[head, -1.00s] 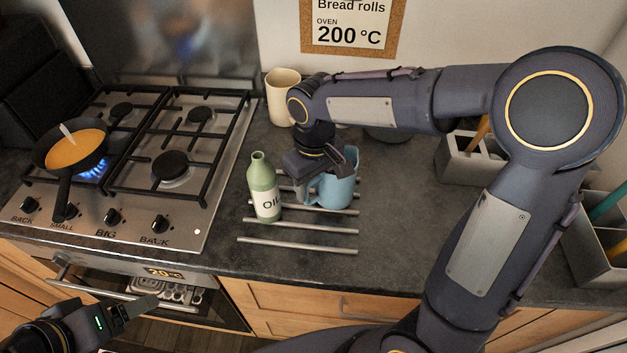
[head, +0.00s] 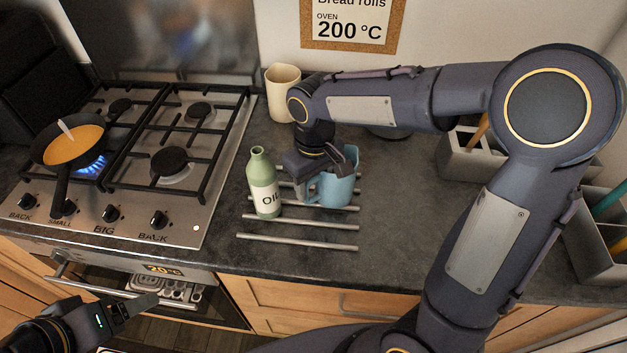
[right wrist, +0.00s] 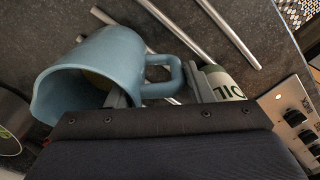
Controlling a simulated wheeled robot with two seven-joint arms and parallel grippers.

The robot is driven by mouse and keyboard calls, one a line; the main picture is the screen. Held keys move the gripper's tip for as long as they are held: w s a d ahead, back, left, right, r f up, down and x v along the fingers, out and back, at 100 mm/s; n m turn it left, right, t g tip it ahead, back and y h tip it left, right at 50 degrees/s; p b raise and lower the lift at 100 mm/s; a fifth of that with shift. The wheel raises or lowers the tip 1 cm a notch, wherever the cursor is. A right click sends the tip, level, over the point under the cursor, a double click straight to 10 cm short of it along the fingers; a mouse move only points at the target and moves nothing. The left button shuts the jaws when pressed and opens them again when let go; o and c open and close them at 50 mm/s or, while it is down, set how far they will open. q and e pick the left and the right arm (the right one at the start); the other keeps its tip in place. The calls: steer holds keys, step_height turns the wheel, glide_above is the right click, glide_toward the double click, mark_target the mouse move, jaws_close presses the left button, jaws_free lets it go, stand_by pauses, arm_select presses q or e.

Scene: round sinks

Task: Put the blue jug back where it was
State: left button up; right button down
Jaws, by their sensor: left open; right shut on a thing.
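The blue jug (head: 338,183) stands at the metal bars on the counter, right of the green oil bottle. My right gripper (head: 312,178) is shut on its handle, which faces left. In the right wrist view the jug (right wrist: 85,75) shows upright with its handle between the fingers (right wrist: 160,92). Whether its base rests on the bars or is just above them, I cannot tell. The oil bottle (head: 263,185) stands close to the handle side; it also shows in the right wrist view (right wrist: 222,84). My left gripper (head: 135,308) is open and empty at the lower left, before the oven.
Metal bars (head: 297,237) lie across the counter in front of the jug. A gas hob (head: 190,215) with a pan (head: 72,145) over a lit flame is at the left. A cream cup (head: 283,92) stands behind. Grey holders (head: 462,160) stand at the right.

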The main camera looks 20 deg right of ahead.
steer(key=shift+f, duration=0.1)
steer(key=c, duration=0.6)
jaws_free()
step_height(320, 180, up, 8)
steer(key=shift+d+f, duration=0.1)
steer(key=s+d+f+m+t+y, duration=0.1)
steer(key=s+d+m+t, duration=0.1)
steer(key=s, duration=0.7)
steer(key=s+d+f+m+t+y, duration=0.2)
steer(key=s+d+m+t, duration=0.1)
steer(key=s, duration=0.5)
steer(key=shift+s+d+f+m+t+y, duration=0.2)
steer(key=shift+s+m+t+y, duration=0.1)
steer(key=shift+s, duration=0.05)
